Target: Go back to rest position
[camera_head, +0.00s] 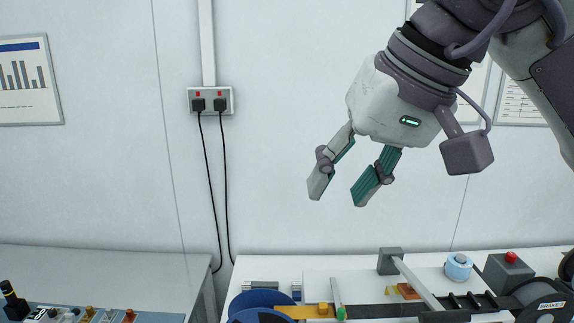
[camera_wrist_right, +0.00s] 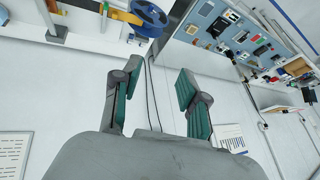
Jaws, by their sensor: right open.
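My right gripper (camera_head: 337,194) hangs in the air in front of the white wall, in the upper right of the head view. Its two grey fingers with green pads are apart, with nothing between them. In the right wrist view the same open fingers (camera_wrist_right: 152,88) show, and the space between them is empty. My left gripper is not in either view.
Below the right gripper is a white bench (camera_head: 265,262) with a test handler, a blue reel (camera_head: 262,301), a blue-white roll (camera_head: 458,266) and a red button box (camera_head: 508,268). A second bench (camera_head: 95,265) at left holds small parts. Two cables hang from a wall outlet (camera_head: 211,101).

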